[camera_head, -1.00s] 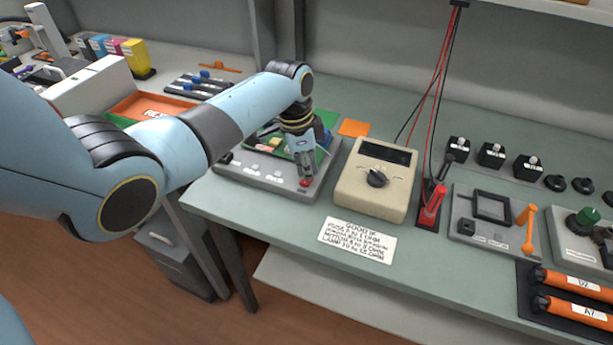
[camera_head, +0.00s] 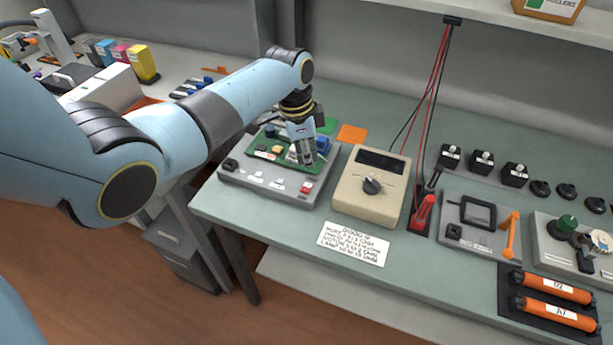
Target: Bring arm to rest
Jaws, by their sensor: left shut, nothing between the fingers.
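My left arm comes in from the left and reaches over the bench (camera_head: 280,235). My left gripper (camera_head: 306,158) points down, shut and empty, over the green board on the grey test panel (camera_head: 262,187). The panel has a red button (camera_head: 306,188) near its right front corner, and the gripper is behind and above it. I cannot tell whether the fingertips touch anything on the board. My right gripper is not in view.
A beige meter (camera_head: 366,198) stands right of the panel, with a printed card (camera_head: 353,244) in front. Red and black leads hang down to a red probe (camera_head: 423,212). Orange cartridges (camera_head: 553,288) lie at the right. Ink bottles (camera_head: 143,62) stand at the back left.

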